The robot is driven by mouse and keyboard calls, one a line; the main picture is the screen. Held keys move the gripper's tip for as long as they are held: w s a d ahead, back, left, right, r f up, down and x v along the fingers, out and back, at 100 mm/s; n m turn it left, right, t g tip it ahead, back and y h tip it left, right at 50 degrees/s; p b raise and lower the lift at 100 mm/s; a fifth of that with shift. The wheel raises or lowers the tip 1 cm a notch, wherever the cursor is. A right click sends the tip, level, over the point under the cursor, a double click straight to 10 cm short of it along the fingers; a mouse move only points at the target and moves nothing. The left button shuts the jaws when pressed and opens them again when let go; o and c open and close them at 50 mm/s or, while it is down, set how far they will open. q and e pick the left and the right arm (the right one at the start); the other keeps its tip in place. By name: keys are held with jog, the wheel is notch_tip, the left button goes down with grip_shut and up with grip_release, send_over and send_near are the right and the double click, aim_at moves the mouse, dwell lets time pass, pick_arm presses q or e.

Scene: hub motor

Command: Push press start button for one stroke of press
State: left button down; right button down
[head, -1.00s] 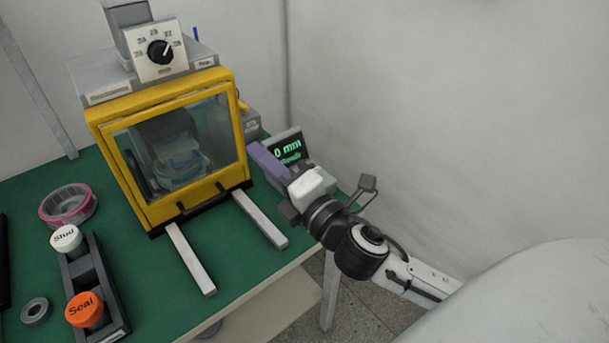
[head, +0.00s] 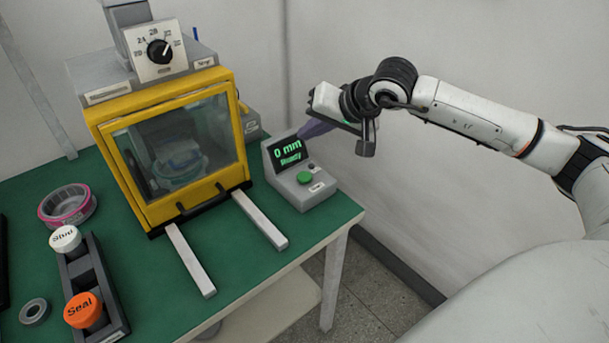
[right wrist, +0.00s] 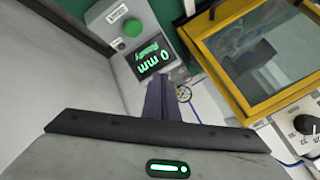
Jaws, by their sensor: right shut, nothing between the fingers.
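The grey control box (head: 300,178) stands on the green table to the right of the press, with a green button (head: 304,177) on its sloped front. Its display (head: 288,149) reads "0 mm" and "Ready". The box's button also shows in the right wrist view (right wrist: 133,27). The press (head: 175,160) has a yellow-framed clear door, which is shut. My right gripper (head: 304,133) is shut and empty, above and behind the box at its right, apart from the button. Its purple fingers (right wrist: 160,98) show in the right wrist view. My left gripper is not in view.
A dial box (head: 158,55) sits on the press. Two pale rails (head: 262,220) extend in front of it. A holder with a white Stud cap (head: 65,239) and orange Seal cap (head: 83,310), a pink-rimmed ring (head: 68,204) and a small grey ring (head: 34,311) are at the left.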

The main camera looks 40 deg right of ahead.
jog(key=shift+a, duration=0.1)
jog(key=b, duration=0.6)
send_over(309, 178)
notch_tip(309, 178, down, 8)
jog(key=shift+f, duration=0.4)
dwell(1.0)
dwell(0.6)
jog(key=shift+f+b, duration=0.45)
jog(key=shift+b, duration=0.35)
